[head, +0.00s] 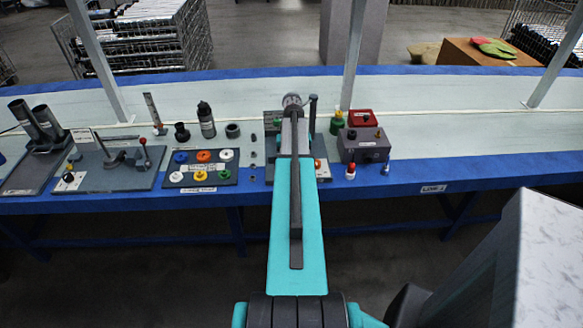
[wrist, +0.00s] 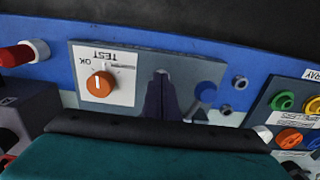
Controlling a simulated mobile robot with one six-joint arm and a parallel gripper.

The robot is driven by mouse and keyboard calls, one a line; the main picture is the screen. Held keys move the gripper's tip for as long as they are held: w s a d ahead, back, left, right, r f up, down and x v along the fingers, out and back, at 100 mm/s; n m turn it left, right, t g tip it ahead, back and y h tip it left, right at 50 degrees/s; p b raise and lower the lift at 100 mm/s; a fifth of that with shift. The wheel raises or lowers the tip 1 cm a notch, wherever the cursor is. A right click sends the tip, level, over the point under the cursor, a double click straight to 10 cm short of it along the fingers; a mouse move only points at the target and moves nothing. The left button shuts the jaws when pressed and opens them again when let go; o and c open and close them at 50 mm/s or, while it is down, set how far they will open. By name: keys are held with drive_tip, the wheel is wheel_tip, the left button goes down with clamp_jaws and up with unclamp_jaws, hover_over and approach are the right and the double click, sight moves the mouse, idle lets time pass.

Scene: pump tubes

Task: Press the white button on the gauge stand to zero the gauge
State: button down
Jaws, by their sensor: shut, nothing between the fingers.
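The gauge stand's grey base plate (wrist: 215,75) lies below my gripper in the wrist view. In the head view the round gauge (head: 292,99) shows just beyond my arm, which covers much of the stand. My gripper (wrist: 162,82) is shut and empty, its dark fingers over the plate. A small pale round spot (wrist: 162,72) shows right at the fingertips; I cannot tell if it is the white button or if they touch. An orange knob (wrist: 100,84) sits on a white TEST/OK label left of the fingers.
A tray of coloured rings (head: 201,180) stands left of the stand, with small nuts (wrist: 239,82) between them. On the right are a grey box (head: 362,148), a red-and-white piece (head: 350,170) and a green-based bottle (head: 337,124). The blue table edge (head: 450,180) is clear at the right.

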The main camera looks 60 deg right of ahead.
drive_tip(key=shift+s+a+f, duration=0.2)
drive_tip(key=shift+f, duration=0.5)
drive_tip(key=shift+r, duration=0.1)
drive_tip(key=shift+w+r+p, duration=0.2)
drive_tip(key=shift+r+p, duration=0.35)
drive_tip(key=shift+r, duration=0.2)
wheel_tip(320, 180, up, 4)
drive_tip(key=shift+d+f+p, duration=0.1)
drive_tip(key=shift+f+p, duration=0.05)
drive_tip(key=shift+p, duration=0.7)
drive_tip(key=shift+s+r, duration=0.1)
drive_tip(key=shift+r, duration=0.1)
wheel_tip(320, 180, up, 10)
drive_tip(key=b, duration=0.2)
drive_tip(key=shift+f, duration=0.2)
drive_tip(key=shift+d, duration=0.1)
